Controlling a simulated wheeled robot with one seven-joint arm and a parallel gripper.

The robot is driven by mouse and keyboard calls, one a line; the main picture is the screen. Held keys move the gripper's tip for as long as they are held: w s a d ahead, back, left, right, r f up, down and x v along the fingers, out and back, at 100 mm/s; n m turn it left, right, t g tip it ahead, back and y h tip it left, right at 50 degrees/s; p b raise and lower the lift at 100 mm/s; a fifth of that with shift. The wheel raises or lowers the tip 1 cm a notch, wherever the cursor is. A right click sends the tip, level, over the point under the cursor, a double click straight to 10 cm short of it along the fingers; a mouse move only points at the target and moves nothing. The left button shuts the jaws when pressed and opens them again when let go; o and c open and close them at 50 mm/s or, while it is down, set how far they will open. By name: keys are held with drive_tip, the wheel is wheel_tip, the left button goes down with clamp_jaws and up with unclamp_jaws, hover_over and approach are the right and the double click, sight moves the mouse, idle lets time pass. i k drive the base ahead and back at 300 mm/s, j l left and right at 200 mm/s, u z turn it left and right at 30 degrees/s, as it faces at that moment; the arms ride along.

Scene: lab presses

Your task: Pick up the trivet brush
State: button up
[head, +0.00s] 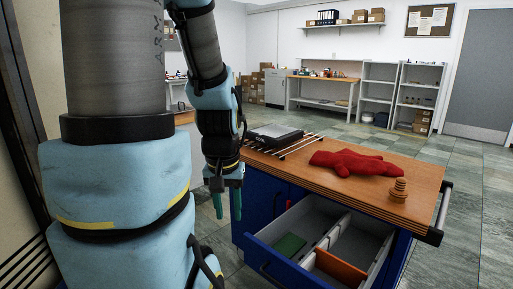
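A dark, flat block with a pale edge (275,132) lies on a metal-barred rack (305,146) at the left end of the wooden worktop. It may be the trivet brush, but its bristles cannot be made out. My gripper (227,205) hangs pointing down to the left of the blue cabinet, in front of the rack in the picture. Its two green fingers are apart with nothing between them. It is open and empty, and touches neither the rack nor the block.
A red cloth-like figure (352,163) and a turned wooden piece (399,190) lie on the worktop (300,171). Below, a drawer (277,229) stands open, with dividers and a green item (289,246) inside. Floor to the right is clear.

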sight(399, 192)
drive_tip(key=l+u, duration=0.15)
drive_tip(key=u, duration=0.2)
drive_tip(key=l+u, duration=0.15)
drive_tip(key=u, duration=0.2)
drive_tip(key=k+l+u, duration=0.1)
drive_tip(key=u, duration=0.25)
drive_tip(key=k+l+u, duration=0.3)
drive_tip(key=k+l, duration=0.2)
drive_tip(key=l, duration=0.15)
drive_tip(key=k+l+u, duration=0.3)
drive_tip(key=k+l, duration=0.55)
drive_tip(key=k+u, duration=0.05)
drive_tip(key=k, duration=0.05)
